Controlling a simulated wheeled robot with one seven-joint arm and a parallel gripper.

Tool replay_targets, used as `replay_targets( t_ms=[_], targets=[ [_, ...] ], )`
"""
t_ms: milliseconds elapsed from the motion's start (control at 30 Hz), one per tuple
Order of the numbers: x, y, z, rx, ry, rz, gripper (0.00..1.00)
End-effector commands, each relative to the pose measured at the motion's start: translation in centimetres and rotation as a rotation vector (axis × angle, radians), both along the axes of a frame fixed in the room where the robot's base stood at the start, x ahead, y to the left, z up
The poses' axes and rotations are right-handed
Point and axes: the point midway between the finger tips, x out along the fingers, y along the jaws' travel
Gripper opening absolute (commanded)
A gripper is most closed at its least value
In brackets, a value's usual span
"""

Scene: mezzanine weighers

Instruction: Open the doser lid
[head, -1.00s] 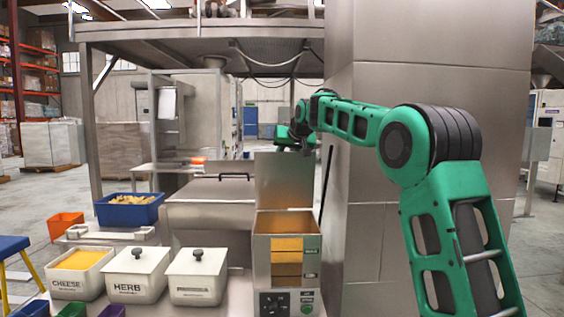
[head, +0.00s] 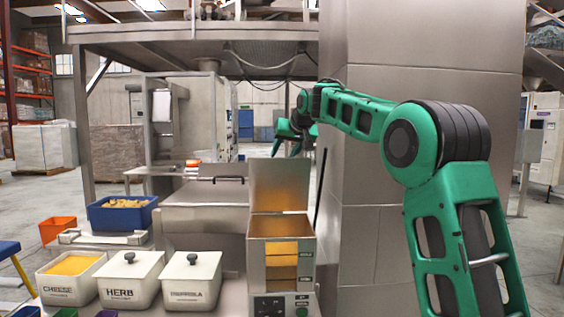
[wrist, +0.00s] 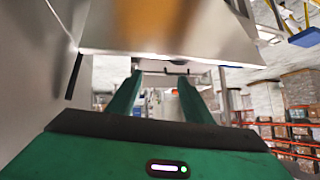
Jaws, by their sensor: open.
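The doser (head: 283,266) is a metal box with an orange-lit inside, in the lower middle of the head view. Its lid (head: 279,187) stands upright at the back edge, so the top is open. In the wrist view a large metal panel, seemingly the lid (wrist: 165,30), fills the upper part. My gripper (head: 290,148) is open and empty, above and behind the lid's upper right corner, with its fingers pointing down and left. In the wrist view its two green fingers (wrist: 160,88) are spread apart with nothing between them.
A large metal column (head: 400,100) stands right of the doser. Left of it are lidded white tubs, HERB (head: 130,283) and another (head: 190,283), an open CHEESE tub (head: 68,272) and a blue crate (head: 122,214). A metal chest (head: 205,215) stands behind.

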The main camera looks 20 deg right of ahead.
Motion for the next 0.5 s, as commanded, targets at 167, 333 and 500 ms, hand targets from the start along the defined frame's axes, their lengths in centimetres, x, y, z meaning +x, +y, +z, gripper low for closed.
replay_targets(
  t_ms=[167,333,500],
  targets=[
    [-0.2,-0.2,1.1,0.0,-0.002,0.0,0.46],
    [-0.5,-0.4,2.1,0.0,-0.002,0.001,0.46],
    [-0.7,-0.6,3.0,0.0,-0.001,0.001,0.46]
  ],
)
